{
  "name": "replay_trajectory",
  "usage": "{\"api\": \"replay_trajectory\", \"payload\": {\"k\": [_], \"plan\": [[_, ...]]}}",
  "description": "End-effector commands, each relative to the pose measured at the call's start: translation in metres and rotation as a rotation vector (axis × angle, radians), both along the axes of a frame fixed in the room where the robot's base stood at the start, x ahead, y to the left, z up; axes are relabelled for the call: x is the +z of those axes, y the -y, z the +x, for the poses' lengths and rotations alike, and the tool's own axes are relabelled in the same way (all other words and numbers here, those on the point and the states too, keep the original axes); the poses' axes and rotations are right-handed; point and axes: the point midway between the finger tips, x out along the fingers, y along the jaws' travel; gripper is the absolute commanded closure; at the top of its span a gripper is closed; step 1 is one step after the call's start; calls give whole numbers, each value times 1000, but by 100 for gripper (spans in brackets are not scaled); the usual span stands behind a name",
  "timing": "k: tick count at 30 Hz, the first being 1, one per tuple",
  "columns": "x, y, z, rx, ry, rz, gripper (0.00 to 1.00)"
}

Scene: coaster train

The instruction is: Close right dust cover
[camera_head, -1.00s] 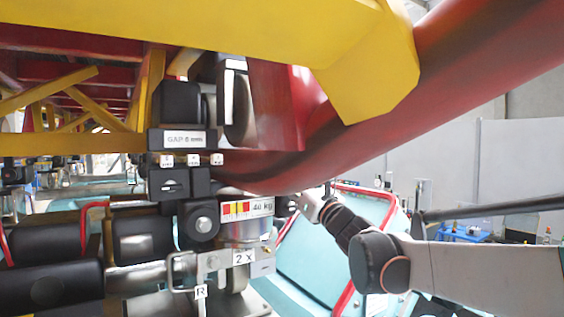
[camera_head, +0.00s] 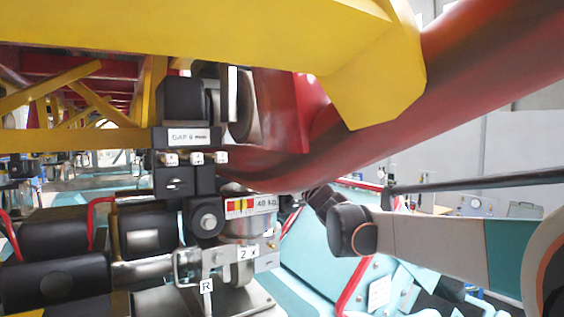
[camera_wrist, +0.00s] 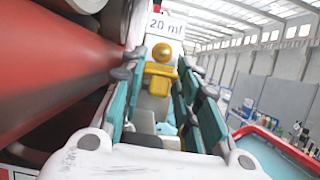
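In the wrist view the two teal fingers of my gripper (camera_wrist: 160,72) stand apart, one on each side, with a gap between them. A yellow fitting with a rounded knob (camera_wrist: 162,54) shows in the gap, ahead of the fingers. I cannot tell whether the fingers touch it. A white label reading "20 ml" (camera_wrist: 166,24) is just above it. I cannot tell for sure whether the yellow piece is the right dust cover or whether it is open. In the head view my arm reaches in from the right, and its gripper end is hidden behind the wheel assembly and red tube.
A thick red tube (camera_head: 470,75) and a yellow beam (camera_head: 200,40) cross above my arm. A dark rail (camera_head: 480,183) runs above the forearm. Teal panels with red edging lie below.

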Motion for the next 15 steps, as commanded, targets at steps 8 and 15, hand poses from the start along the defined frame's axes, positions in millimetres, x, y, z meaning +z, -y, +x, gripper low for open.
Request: {"api": "replay_trajectory", "payload": {"k": [8,15], "plan": [[3,-1,-1,3,-25,-20,94],[6,0,-1,1,-101,-70,94]]}}
